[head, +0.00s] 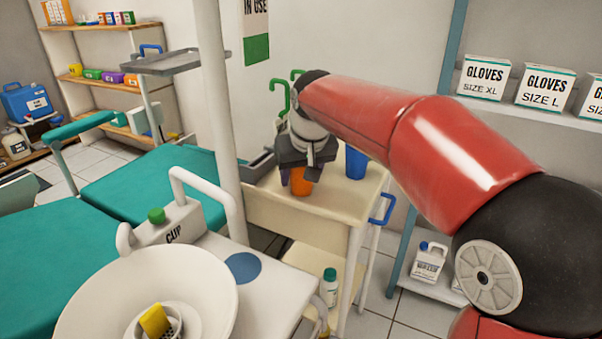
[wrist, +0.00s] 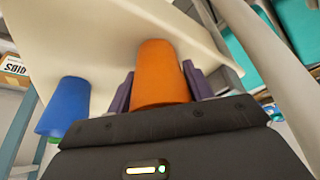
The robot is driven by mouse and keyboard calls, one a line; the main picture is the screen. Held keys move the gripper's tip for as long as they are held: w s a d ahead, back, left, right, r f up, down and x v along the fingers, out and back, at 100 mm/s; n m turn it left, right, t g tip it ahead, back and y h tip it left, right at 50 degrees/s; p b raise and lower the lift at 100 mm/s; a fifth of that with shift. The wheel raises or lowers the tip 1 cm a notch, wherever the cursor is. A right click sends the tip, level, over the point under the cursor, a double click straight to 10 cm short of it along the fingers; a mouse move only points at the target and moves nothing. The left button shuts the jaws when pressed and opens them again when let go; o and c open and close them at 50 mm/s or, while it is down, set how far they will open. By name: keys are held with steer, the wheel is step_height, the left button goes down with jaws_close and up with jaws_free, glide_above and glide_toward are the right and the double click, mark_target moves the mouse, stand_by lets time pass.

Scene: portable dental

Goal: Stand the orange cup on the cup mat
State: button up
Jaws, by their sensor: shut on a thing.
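The orange cup (head: 301,184) is over the top of the cream trolley (head: 290,214) in the head view. My gripper (head: 300,176) is shut on it, pointing down from above. In the wrist view the orange cup (wrist: 160,72) sits between the two purple fingers of my gripper (wrist: 160,90). I cannot tell whether its base touches the trolley top. The cup mat is likely the flat blue disc (head: 242,267) on the white dental unit, beside the block marked CUP (head: 172,233). The disc is bare and lies front-left of the trolley.
A blue cup (head: 355,163) stands on the trolley just right of my gripper. A white pole (head: 217,90) rises between the unit and the trolley's left side. A white basin (head: 150,290) with a yellow item is left of the disc. Glove boxes (head: 484,78) stand on the right shelf.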

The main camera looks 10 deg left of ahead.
steer(key=o, duration=0.9)
steer(key=shift+f, duration=0.1)
steer(key=shift+o, duration=0.2)
